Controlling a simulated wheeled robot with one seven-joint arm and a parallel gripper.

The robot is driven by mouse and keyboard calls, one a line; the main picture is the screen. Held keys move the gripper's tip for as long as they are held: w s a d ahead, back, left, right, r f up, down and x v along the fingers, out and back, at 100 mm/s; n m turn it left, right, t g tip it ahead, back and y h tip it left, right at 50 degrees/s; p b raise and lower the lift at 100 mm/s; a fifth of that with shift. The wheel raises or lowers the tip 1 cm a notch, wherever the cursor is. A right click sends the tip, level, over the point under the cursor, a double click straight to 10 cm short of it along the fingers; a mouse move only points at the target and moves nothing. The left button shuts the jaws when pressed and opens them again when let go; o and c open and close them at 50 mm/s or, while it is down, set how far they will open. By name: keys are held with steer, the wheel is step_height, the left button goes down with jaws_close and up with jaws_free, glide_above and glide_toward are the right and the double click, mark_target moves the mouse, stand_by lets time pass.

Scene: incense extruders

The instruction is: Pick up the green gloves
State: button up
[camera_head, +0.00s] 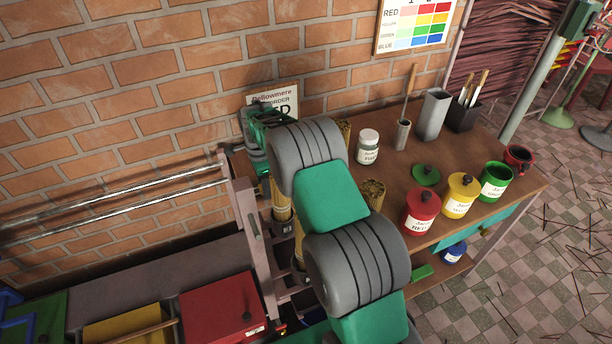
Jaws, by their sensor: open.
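I cannot clearly make out the green gloves. A small flat green item (422,272) lies low beside my arm, below the workbench top; I cannot tell what it is. My grey and green arm reaches up through the middle of the view.
The workbench (385,143) holds a red jar (420,212), a yellow jar (460,195), an open green jar (496,182), a white-lidded jar (368,148) and tool holders. A metal-railed frame (250,225) and colored bins (222,308) stand left. Sticks litter the tiled floor at right.

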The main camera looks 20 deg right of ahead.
jaws_close()
stand_by(0.5)
